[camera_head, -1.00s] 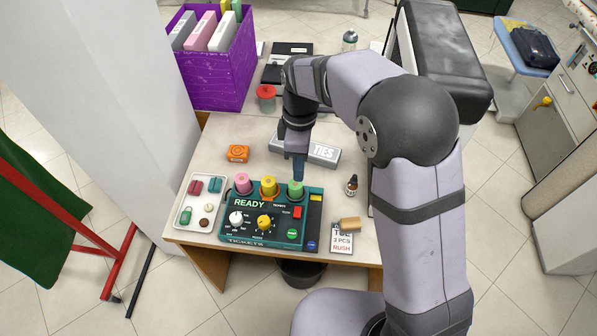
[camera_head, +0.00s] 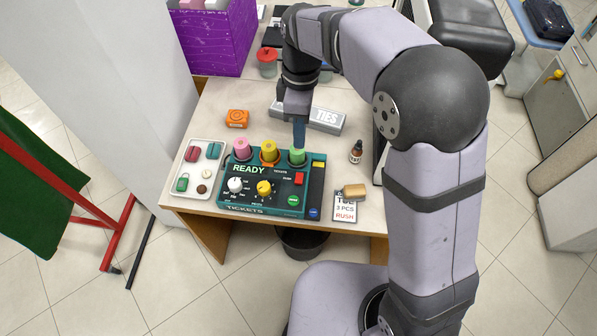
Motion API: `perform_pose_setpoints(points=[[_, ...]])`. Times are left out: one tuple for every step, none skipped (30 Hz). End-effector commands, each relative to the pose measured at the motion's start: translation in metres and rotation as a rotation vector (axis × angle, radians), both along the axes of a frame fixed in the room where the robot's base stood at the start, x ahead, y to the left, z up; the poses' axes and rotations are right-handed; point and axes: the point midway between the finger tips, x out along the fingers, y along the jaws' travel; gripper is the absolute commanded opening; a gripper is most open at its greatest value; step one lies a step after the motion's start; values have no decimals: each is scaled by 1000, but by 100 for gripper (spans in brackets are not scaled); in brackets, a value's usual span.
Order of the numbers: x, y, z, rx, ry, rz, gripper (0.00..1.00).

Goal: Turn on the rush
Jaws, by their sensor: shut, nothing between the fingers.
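A dark green ticket machine (camera_head: 270,205) with a READY display stands near the table's front edge. A red switch (camera_head: 299,179) sits at its upper right, beside small lettering that seems to read RUSH. The panel also has a white knob (camera_head: 235,185), a yellow knob (camera_head: 264,188) and a green button (camera_head: 293,201). Pink (camera_head: 242,149), yellow (camera_head: 269,150) and green (camera_head: 297,156) spools stand along its back. My gripper (camera_head: 299,146) is shut and empty, pointing down at the green spool, behind the red switch. I cannot tell whether it touches the spool.
A card reading 3 PCS RUSH (camera_head: 345,211) lies to the right under a tan block (camera_head: 355,191). A dropper bottle (camera_head: 356,151), a grey TIES box (camera_head: 327,119), an orange item (camera_head: 236,118) and a white tray (camera_head: 186,169) surround the machine.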

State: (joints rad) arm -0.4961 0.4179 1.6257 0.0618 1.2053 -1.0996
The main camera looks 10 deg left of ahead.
Motion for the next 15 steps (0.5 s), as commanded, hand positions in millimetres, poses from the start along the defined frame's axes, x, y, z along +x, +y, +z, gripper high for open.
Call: perform_pose_setpoints(points=[[-1,0,-2,-1,2,0,0],[-1,0,-3,-1,1,0,0],[-1,0,-6,-1,1,0,0],[-1,0,-8,-1,2,0,0],[-2,0,-10,-1,3,0,0],[-3,0,-15,-2,4,0,0],[-3,0,-18,-2,4,0,0],[-4,0,-22,-2,5,1,0],[-5,0,-28,-3,5,0,0],[-5,0,-32,-2,5,1,0],[-6,0,-37,-3,5,1,0],[-7,0,-44,-3,6,1,0],[-8,-1,-50,-3,6,1,0],[-8,0,-55,-3,6,1,0],[-9,0,-63,-3,7,1,0]])
